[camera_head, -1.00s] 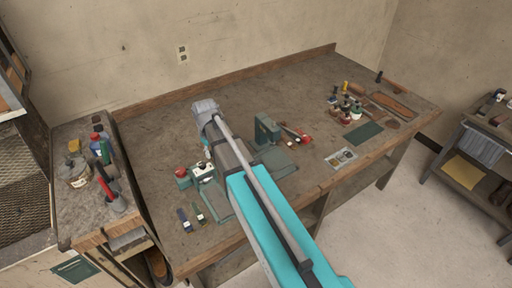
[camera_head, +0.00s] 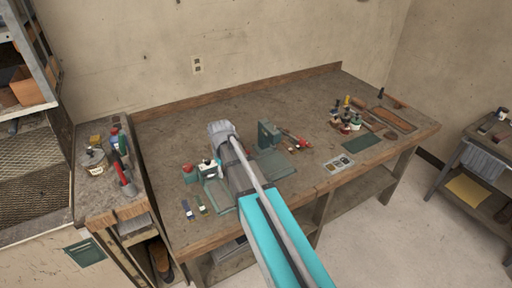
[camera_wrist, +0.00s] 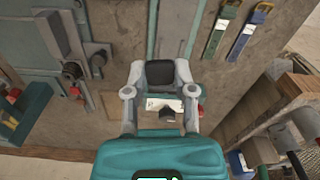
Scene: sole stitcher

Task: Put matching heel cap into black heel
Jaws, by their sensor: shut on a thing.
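My gripper (camera_wrist: 158,72) shows in the wrist view with a finger on each side of a dark, rounded-square piece, which looks like the heel cap (camera_wrist: 160,74). It is shut on this piece. Below the piece in the picture, between the finger linkages, is a white block (camera_wrist: 160,103) with a small black part (camera_wrist: 168,113), perhaps the black heel; the gripper body partly hides it. A white block with a dark top (camera_head: 208,169) stands just left of my arm. I cannot tell whether the held piece touches anything.
A green machine (camera_head: 269,136) stands right of my arm. A grey tray (camera_head: 338,163) with several small pieces lies near the front edge. Bottles (camera_head: 348,120) cluster at the right. The back of the bench is clear.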

